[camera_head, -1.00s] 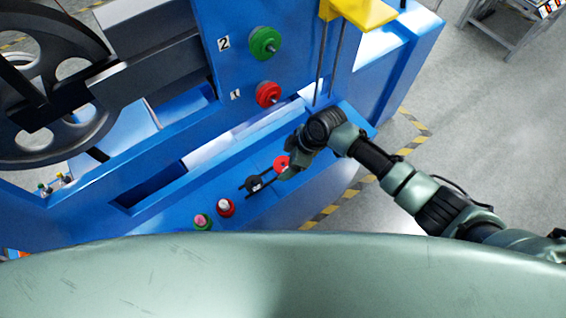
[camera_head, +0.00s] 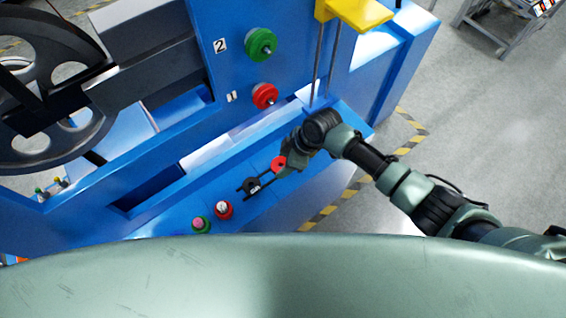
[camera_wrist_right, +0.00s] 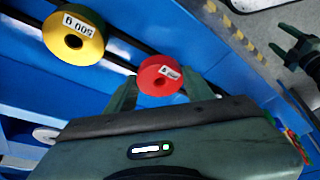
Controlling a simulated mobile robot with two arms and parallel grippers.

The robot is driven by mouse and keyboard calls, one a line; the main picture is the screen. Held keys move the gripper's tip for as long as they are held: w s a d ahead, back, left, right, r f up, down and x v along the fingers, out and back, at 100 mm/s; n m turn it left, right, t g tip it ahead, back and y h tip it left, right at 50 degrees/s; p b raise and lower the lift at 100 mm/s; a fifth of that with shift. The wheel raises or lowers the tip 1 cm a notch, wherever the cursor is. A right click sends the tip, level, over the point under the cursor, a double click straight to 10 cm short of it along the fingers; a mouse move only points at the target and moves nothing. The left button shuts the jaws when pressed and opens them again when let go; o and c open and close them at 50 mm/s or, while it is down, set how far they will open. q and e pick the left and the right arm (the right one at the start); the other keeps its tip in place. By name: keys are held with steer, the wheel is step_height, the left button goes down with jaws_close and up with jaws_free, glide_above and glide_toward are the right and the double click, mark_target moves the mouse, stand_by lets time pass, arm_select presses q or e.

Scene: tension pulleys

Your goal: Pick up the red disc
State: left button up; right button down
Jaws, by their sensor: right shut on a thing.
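The red disc (camera_head: 278,163) with a centre hole is on the blue bench at the front of the machine. In the right wrist view the red disc (camera_wrist_right: 161,75) sits between the two fingers of my right gripper (camera_wrist_right: 160,88) and carries a small white label. My right gripper (camera_head: 284,166) is shut on it. The fingers partly hide its sides, and I cannot tell whether it is clear of the surface beneath.
A black labelled disc (camera_head: 252,187) is nearby on the bench.

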step_height(320, 180, up, 20)
steer(key=b, duration=0.1)
steer(key=shift+f, duration=0.1)
stand_by(0.6)
